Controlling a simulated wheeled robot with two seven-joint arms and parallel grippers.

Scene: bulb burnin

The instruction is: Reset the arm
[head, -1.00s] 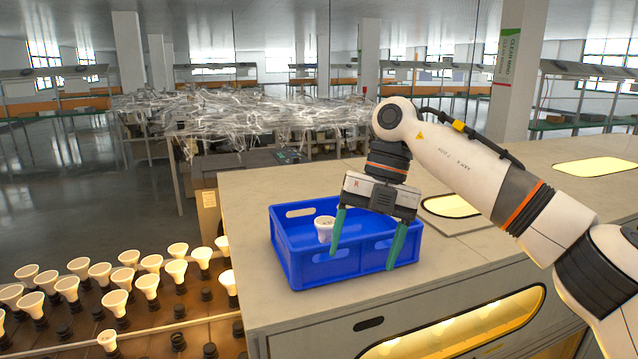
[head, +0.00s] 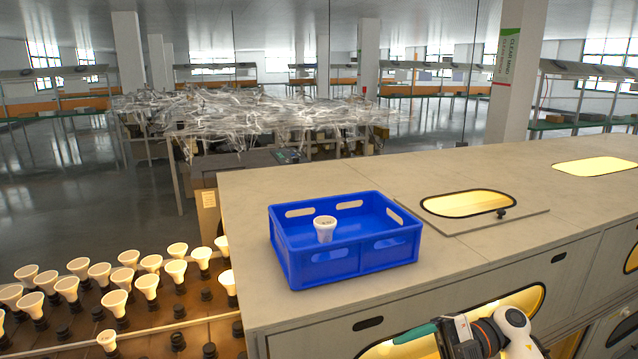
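My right gripper (head: 412,335) is low at the bottom of the head view, in front of the cabinet's lit front window. One green finger shows, pointing left; the other finger is not clearly visible, so its opening cannot be judged. It is apart from the blue crate (head: 345,270), which sits on the cabinet top. One white bulb (head: 325,229) stands upright inside the crate. My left gripper is not in view.
The grey cabinet top (head: 470,270) is clear around the crate, with a lit oval window (head: 467,203) behind it to the right. Several white bulbs stand in a rack (head: 140,333) at lower left, beside empty sockets. A table heaped with tangled clear material (head: 250,112) is behind.

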